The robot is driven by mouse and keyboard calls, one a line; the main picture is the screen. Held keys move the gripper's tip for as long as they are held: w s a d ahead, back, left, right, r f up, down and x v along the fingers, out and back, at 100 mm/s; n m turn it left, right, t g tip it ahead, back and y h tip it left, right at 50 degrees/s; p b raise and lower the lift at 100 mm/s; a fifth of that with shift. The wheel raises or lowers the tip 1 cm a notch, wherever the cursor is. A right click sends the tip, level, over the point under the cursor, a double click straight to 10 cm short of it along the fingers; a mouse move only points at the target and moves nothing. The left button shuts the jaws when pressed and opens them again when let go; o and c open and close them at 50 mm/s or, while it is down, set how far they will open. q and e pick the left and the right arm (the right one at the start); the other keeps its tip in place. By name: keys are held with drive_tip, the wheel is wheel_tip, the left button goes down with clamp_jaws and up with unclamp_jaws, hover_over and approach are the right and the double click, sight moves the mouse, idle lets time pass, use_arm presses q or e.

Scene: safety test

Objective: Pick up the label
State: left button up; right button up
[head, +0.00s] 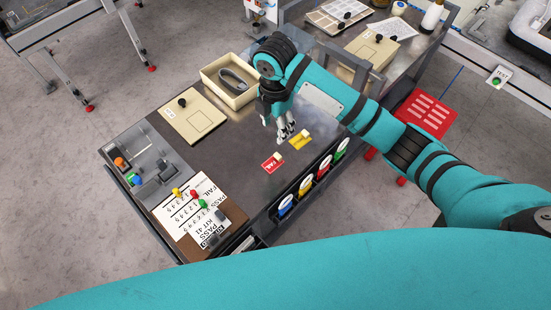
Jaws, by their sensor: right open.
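A red label (268,166) marked FAIL lies on the dark table, with a small pale knob on it. A yellow label (297,142) with a pale yellow knob lies up and to the right of it. My right gripper (287,138) points down at the table, just left of the yellow label and above the red one in the picture. Its fingers are open and look empty. Its height above the table is hard to tell. My left gripper is not in view.
A cream tray (211,76) holds a dark grey curved part. A cream board (174,115) with a black knob lies left of it. A white sheet (169,216) with coloured pegs is at the lower left. Several coloured discs stand in a front rack (271,219). The table around the labels is clear.

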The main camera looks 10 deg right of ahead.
hover_over(277, 156)
drive_tip(key=f, duration=1)
drive_tip(key=shift+a+f+p, duration=0.1)
drive_tip(key=shift+a+p, duration=0.15)
drive_tip(key=shift+p, duration=0.15)
drive_tip(key=shift+d+f+p, duration=0.15)
drive_tip(key=shift+f+p, duration=0.05)
drive_tip(key=shift+f, duration=1.1)
drive_tip(key=shift+d+f+p, duration=0.15)
drive_tip(key=shift+f+p, duration=0.05)
drive_tip(key=shift+f, duration=1.1)
drive_tip(key=c, duration=0.8)
